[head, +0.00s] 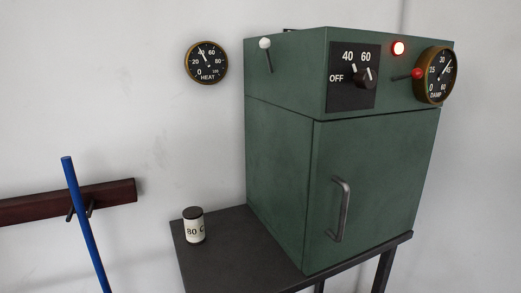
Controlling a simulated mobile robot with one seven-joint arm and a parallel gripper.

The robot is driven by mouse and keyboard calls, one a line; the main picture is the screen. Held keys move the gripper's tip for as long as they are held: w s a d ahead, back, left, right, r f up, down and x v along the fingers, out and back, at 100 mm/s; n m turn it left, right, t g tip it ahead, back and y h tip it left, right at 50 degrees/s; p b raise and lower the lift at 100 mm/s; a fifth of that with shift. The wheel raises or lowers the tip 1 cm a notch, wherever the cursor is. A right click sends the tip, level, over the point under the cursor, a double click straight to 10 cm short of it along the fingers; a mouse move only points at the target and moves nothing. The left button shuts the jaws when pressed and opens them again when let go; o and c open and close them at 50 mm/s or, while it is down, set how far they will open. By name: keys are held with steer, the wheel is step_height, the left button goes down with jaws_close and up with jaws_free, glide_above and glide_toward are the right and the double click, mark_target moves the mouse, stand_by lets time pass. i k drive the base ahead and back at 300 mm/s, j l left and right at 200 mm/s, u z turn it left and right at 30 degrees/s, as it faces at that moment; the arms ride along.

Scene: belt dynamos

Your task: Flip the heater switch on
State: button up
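A green cabinet (375,175) with a shut door stands on a dark table in the head view. Its upper front has a black dial plate marked OFF, 40 and 60, with a dark knob (366,79) whose white mark points up and left, toward 40. A lever with a white ball (265,43) is on the left side, ball end up. A lever with a red ball (417,73) sticks out at the front right. I cannot tell which control is the heater switch, as none carries that name. My gripper is not in view.
A lit red lamp (398,48) and a DAMP gauge (435,75) are at the upper right. A HEAT gauge (206,62) hangs on the wall. A labelled jar (194,226) stands on the table (225,262). A blue pole (85,222) stands before a wooden wall rail (110,194).

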mark_target(417, 73)
steer(key=i+j, duration=0.25)
steer(key=i+z, duration=0.15)
steer(key=z, duration=1.9)
